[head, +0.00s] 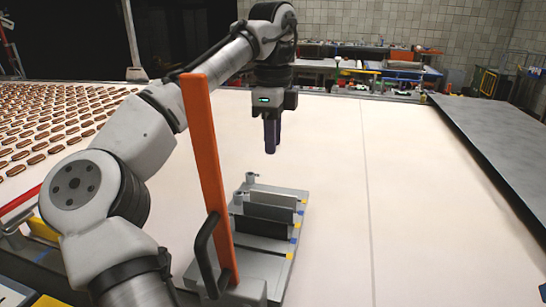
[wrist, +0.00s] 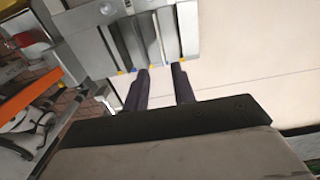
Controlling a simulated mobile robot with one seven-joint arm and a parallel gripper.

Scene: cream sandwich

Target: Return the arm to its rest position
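My gripper (head: 271,138) hangs pointing down above the pale surface, just behind and above the grey slotted fixture (head: 262,226) in the head view. In the wrist view the two dark fingers of my gripper (wrist: 162,80) stand apart with nothing between them. The fixture also shows at the top of the wrist view (wrist: 95,42), beyond the fingertips.
Many brown cream sandwiches (head: 50,120) lie in rows on the pale surface (head: 330,200) at left. An orange upright bar (head: 205,160) stands in front of the fixture. A grey table (head: 505,145) borders the right. The middle right is clear. Cluttered benches (head: 345,72) stand behind.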

